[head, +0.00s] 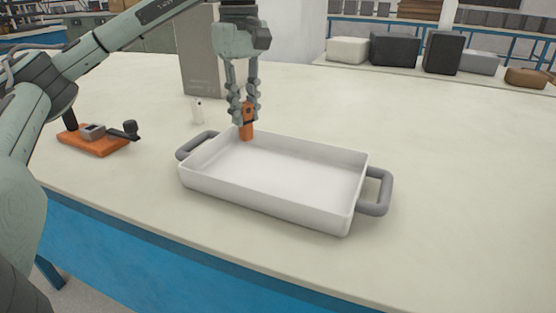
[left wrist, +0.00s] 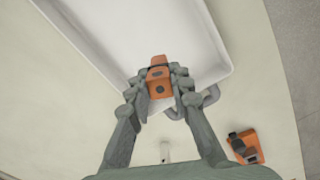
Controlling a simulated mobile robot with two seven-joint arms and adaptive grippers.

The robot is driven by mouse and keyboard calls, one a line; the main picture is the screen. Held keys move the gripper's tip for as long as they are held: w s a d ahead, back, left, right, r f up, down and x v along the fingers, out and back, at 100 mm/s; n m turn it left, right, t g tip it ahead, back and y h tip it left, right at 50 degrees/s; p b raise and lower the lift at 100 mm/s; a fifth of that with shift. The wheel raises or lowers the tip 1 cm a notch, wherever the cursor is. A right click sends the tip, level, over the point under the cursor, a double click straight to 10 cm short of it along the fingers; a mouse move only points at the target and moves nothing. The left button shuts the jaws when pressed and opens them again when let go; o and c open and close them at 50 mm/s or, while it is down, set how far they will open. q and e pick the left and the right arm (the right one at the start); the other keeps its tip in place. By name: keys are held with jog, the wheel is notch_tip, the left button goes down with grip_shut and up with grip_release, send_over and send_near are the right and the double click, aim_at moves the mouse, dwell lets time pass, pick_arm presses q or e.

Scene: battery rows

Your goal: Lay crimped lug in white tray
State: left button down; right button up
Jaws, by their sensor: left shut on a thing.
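The white tray (head: 270,203) with grey handles stands on the pale table, and it fills the upper part of the left wrist view (left wrist: 100,58). My left gripper (head: 244,112) points down at the tray's back left corner. It is shut on an orange piece with dark parts (head: 246,128), which I take to be the crimped lug. In the left wrist view this orange piece (left wrist: 158,84) sits between the fingertips, over the tray's edge. Whether it touches the tray I cannot tell. The tray floor looks empty. My right gripper is not in view.
An orange-based tool with a dark lever (head: 95,141) stands left of the tray. A small white object (head: 197,111) and a tall grey box (head: 200,60) are behind it. Several boxes (head: 395,52) stand on a back bench. The table right of the tray is clear.

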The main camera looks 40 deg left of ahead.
pick_arm(q)
jog(key=d+f, duration=0.2)
jog(key=w+d+f, duration=0.1)
jog(key=d+f, duration=0.1)
jog(key=f, duration=0.1)
jog(key=d+f, duration=0.2)
jog(key=shift+w+f+p, duration=0.3)
jog(key=shift+w+p, duration=0.05)
jog(key=shift+f, duration=0.1)
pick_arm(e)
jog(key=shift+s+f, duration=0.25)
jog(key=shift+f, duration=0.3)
pick_arm(q)
jog(key=shift+f, duration=0.1)
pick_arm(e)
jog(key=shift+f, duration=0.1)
pick_arm(q)
jog(key=c, duration=1.7)
grip_release()
jog(key=shift+c, duration=0.2)
jog(key=shift+o, duration=1.7)
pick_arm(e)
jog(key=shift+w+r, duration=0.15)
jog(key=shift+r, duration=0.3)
